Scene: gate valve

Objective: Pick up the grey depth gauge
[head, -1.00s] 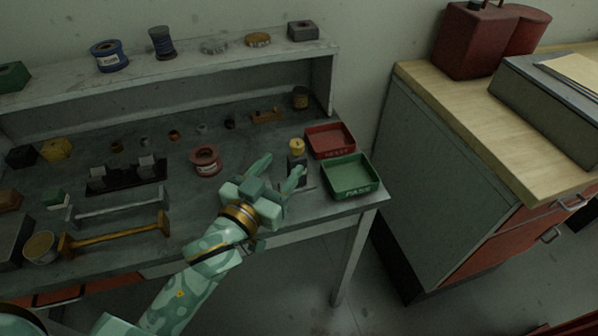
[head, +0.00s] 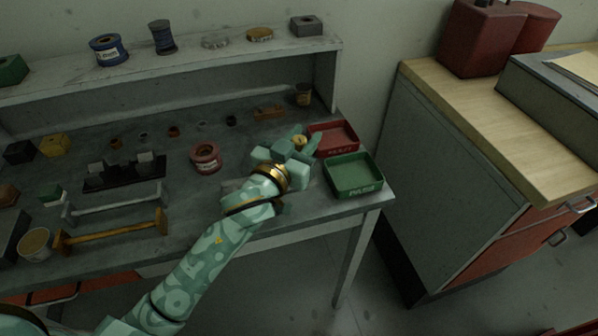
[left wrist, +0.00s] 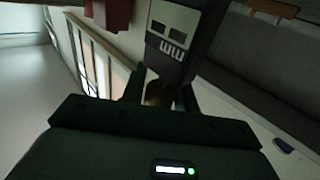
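In the left wrist view a dark grey block with two small windows and white marks (left wrist: 178,35), apparently the depth gauge, stands just beyond my left fingertips. A brownish rounded part (left wrist: 158,92) shows between the fingers; what it belongs to is unclear. The hand hides the grey block there. The fingers (left wrist: 160,88) stand apart in the left wrist view, but whether they grip anything is not clear. My right gripper is out of view.
A red tray (head: 345,134) and a green tray (head: 364,188) lie right of the hand. A shelf (head: 200,62) runs behind. Metal bars and small parts fill the bench's left half.

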